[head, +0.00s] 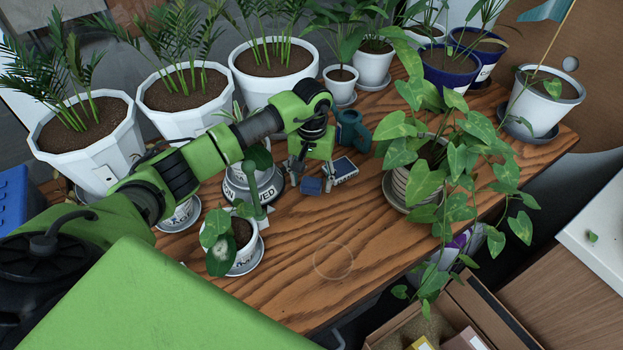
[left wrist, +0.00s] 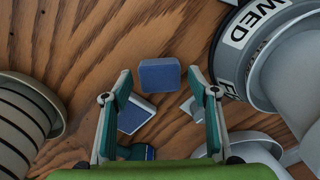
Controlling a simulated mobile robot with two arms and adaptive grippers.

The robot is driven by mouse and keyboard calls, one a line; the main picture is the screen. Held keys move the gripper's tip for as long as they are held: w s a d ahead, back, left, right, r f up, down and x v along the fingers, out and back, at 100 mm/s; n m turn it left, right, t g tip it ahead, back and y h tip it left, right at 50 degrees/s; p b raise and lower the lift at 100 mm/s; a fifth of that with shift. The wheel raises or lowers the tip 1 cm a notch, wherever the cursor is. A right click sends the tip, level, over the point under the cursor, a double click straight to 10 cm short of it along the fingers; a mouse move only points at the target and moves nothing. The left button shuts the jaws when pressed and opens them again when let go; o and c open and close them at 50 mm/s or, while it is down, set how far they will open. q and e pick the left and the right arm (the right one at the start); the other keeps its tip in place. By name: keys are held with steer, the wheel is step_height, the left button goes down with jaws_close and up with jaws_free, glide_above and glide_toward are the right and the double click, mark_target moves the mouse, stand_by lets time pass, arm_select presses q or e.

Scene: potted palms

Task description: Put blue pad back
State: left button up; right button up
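A small blue pad (head: 311,186) lies on the wooden table (head: 350,240). In the left wrist view the blue pad (left wrist: 159,75) sits between and slightly beyond my open fingertips, with a gap on both sides. My left gripper (head: 309,179) points down over the table, open and empty; it also shows in the left wrist view (left wrist: 160,88). A second blue piece with a pale edge (head: 344,169) lies just right of the pad. In the left wrist view this blue piece (left wrist: 135,114) is partly behind a finger. My right gripper is not in view.
A dark teal watering can (head: 352,131) stands behind the gripper. A leafy potted plant (head: 440,160) is close on the right. A white pot with lettering (head: 240,187) and a small potted plant (head: 240,235) are close on the left. The table's front is clear.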

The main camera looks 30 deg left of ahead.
mark_target(312, 182)
arm_select(q)
steer(key=shift+r, duration=0.1)
steer(key=shift+r+p, duration=0.25)
steer(key=shift+p, duration=0.1)
step_height(312, 182, up, 12)
steer(key=b, duration=0.2)
steer(key=shift+f, duration=0.15)
stand_by(0.8)
stand_by(0.7)
